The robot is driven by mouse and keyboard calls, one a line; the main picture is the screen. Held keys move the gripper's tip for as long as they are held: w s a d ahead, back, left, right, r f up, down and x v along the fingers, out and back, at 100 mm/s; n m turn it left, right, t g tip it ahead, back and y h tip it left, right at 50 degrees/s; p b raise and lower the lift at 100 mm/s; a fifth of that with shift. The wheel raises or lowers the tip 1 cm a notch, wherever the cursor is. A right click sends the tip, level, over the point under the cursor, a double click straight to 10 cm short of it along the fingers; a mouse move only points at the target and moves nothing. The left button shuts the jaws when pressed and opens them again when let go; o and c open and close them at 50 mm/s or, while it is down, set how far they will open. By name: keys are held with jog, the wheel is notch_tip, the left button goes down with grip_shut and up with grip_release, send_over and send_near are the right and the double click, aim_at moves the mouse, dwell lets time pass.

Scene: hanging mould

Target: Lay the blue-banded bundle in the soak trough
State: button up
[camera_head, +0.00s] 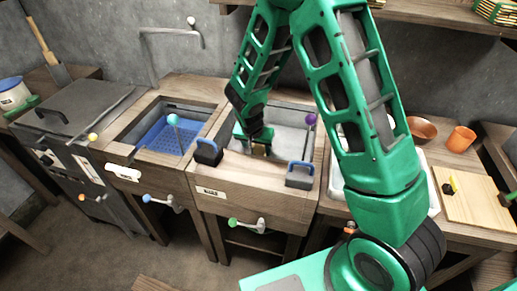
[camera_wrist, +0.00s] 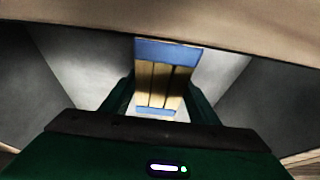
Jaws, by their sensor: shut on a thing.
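My gripper (camera_head: 256,140) points down over the grey-lined middle basin (camera_head: 297,133), near its front edge. In the wrist view, my gripper (camera_wrist: 160,98) is shut on a bundle of tan sticks (camera_wrist: 158,85) with a blue band at its upper and lower ends. Only a small tan bit of the bundle shows between the jaws in the head view. Grey sloping walls surround it in the wrist view. I cannot tell whether the bundle touches the basin floor. The label on the basin front is too small to read, so I cannot confirm which basin is the soak trough.
A basin with a blue perforated insert (camera_head: 165,137) is to the left. A board (camera_head: 470,195), an orange cup (camera_head: 461,139) and a brown bowl (camera_head: 422,129) are at right. A shelf hangs above.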

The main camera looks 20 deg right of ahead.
jog(key=o, duration=1.1)
jog(key=shift+o, duration=0.2)
jog(key=shift+r, duration=0.1)
jog(key=v, duration=1.2)
